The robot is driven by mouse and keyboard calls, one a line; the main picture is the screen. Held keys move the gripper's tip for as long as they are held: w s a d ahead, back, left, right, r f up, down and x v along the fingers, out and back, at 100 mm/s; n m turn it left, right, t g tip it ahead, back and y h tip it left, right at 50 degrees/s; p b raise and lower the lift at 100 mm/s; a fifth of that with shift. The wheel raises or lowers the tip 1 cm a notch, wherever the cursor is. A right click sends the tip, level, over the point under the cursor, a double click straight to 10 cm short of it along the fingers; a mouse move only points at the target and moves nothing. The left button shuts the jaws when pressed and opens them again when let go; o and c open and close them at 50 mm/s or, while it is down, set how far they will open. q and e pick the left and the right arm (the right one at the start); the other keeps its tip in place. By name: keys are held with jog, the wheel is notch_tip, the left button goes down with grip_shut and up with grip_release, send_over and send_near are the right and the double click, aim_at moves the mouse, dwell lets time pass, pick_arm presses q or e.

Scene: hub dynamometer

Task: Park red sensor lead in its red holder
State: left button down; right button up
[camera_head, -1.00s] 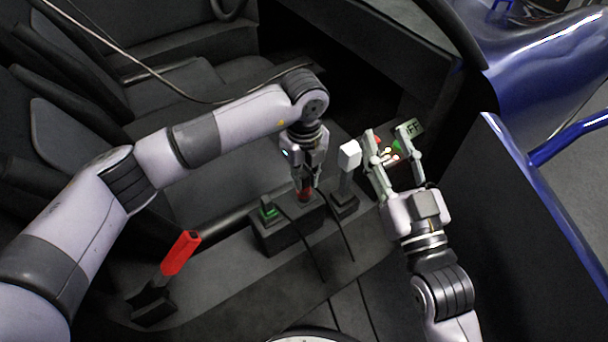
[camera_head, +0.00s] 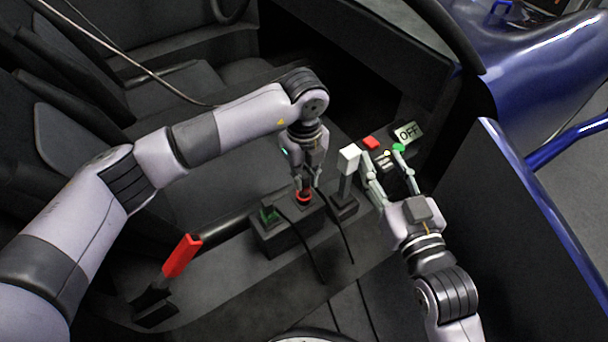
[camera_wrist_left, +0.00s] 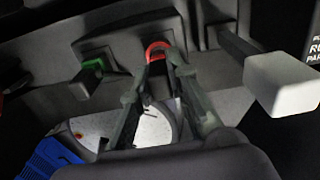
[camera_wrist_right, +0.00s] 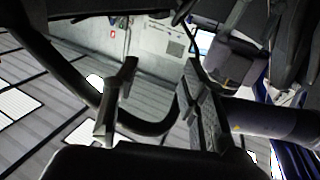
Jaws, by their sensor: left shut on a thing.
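The red holder (camera_head: 304,198) shows as a red ring at the right end of a dark block on the console. It also shows as a red loop (camera_wrist_left: 157,48) in the left wrist view. My left gripper (camera_head: 303,187) points down right at this ring and is shut on the red sensor lead, whose body is mostly hidden between the fingers. I cannot tell how deep the lead sits in the ring. In the left wrist view the left fingertips (camera_wrist_left: 157,78) lie just in front of the loop. My right gripper (camera_head: 384,164) is open and empty by the button panel.
A green plug (camera_head: 268,214) sits in the same block (camera_head: 285,238), left of the red ring. A white-topped lever (camera_head: 348,160) stands close on the right. The panel has a red button (camera_head: 371,143), a green button (camera_head: 398,148) and an OFF sign (camera_head: 408,133). A red-handled lever (camera_head: 182,256) stands at lower left.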

pick_arm(q)
jog(key=shift+r+p, duration=0.6)
jog(key=shift+r, duration=0.2)
jog(key=shift+r+p, duration=0.3)
jog(key=shift+r, duration=0.35)
pick_arm(e)
jog(key=s+d+f+g+h, duration=0.1)
jog(key=s+f+g, duration=0.3)
jog(key=f, duration=0.5)
jog(key=shift+d+f+g+h, duration=0.4)
jog(key=shift+d+g, duration=0.45)
jog(key=shift+g, duration=0.25)
jog(key=shift+a+r, duration=0.15)
